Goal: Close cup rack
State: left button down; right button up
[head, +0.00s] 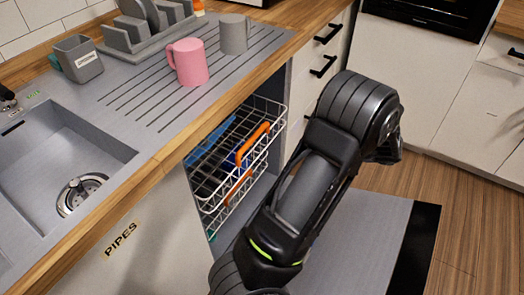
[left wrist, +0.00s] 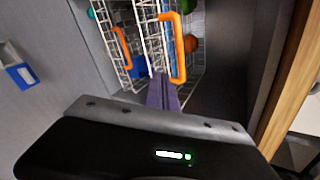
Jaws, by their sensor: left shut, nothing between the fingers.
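The cup rack, the upper white wire basket (head: 262,120), has an orange handle (head: 253,145) and sits partly out of the dishwasher under the counter. In the left wrist view its handle (left wrist: 173,50) is just beyond my fingers. My left gripper (left wrist: 164,82) is shut and empty, its dark purple fingers pointing at the rack front close to one end of the handle. I cannot tell whether they touch. In the head view my arm blocks sight of the gripper. My right gripper is not in view.
A lower rack with an orange handle (head: 238,188) is below. The dishwasher door (head: 360,245) lies open under my arm. A pink mug (head: 188,62) and a grey mug (head: 234,34) stand on the drainboard beside the sink (head: 55,150). Wooden floor at right is clear.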

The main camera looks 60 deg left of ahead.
pick_arm(q)
jog(key=n, duration=0.1)
jog(key=s+r+n, duration=0.1)
jog(key=n, duration=0.1)
jog(key=a+r+n+g, duration=0.1)
jog(key=n, duration=0.1)
jog(key=shift+s+y, duration=0.25)
jog(key=shift+y, duration=0.05)
jog(key=shift+a+f, duration=0.1)
jog(key=r+x, duration=0.1)
jog(key=x, duration=1.2)
jog(key=shift+s+a+f+b, duration=0.15)
jog(key=shift+s+a+b, duration=0.2)
jog(key=shift+a, duration=0.2)
